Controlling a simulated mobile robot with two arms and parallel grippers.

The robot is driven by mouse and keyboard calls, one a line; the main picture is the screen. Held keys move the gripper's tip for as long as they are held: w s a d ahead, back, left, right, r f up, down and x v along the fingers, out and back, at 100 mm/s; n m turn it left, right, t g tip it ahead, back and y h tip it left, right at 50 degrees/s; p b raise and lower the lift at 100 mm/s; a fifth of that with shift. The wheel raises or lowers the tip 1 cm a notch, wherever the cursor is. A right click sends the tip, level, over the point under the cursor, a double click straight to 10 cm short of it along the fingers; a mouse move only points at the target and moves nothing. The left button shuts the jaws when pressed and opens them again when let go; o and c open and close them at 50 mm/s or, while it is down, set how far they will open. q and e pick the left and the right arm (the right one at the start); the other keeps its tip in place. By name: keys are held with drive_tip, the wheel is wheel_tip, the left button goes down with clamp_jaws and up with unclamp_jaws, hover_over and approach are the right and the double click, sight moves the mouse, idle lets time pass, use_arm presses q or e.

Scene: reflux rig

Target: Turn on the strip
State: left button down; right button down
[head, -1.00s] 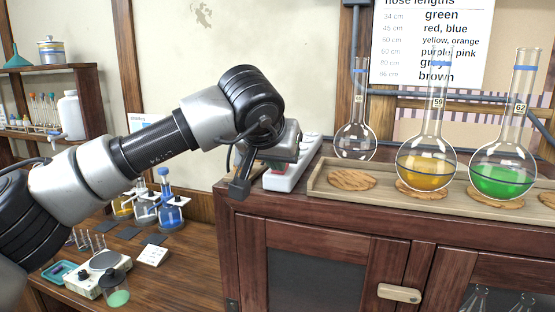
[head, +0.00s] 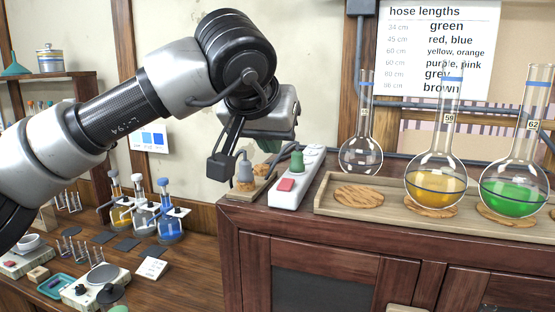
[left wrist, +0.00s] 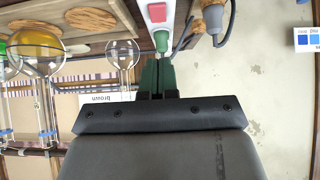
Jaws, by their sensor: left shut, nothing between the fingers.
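The strip (head: 309,165) is a white power strip on the left end of the dark wooden cabinet top. A red rocker switch (head: 287,185) is at its near end, with a green plug (head: 297,161) behind it. In the left wrist view the red switch (left wrist: 157,12) and green plug (left wrist: 161,40) lie beyond my fingertips. My left gripper (head: 270,146) is above and left of the strip, shut and empty. Its dark green fingers also show in the left wrist view (left wrist: 157,66). I cannot tell whether the switch is lit. My right gripper is not in view.
A grey plug (head: 245,171) stands on a wooden piece left of the strip. A wooden tray (head: 390,204) right of it holds cork rings and flasks, including a yellow one (head: 435,187) and a green one (head: 513,200). A lower bench (head: 190,270) with small bottles lies to the left.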

use_arm(q)
drive_tip(key=v, duration=0.5)
drive_tip(key=shift+s+d+f+b, duration=0.1)
drive_tip(key=shift+s+f+b, duration=0.2)
drive_tip(key=shift+s+b, duration=0.1)
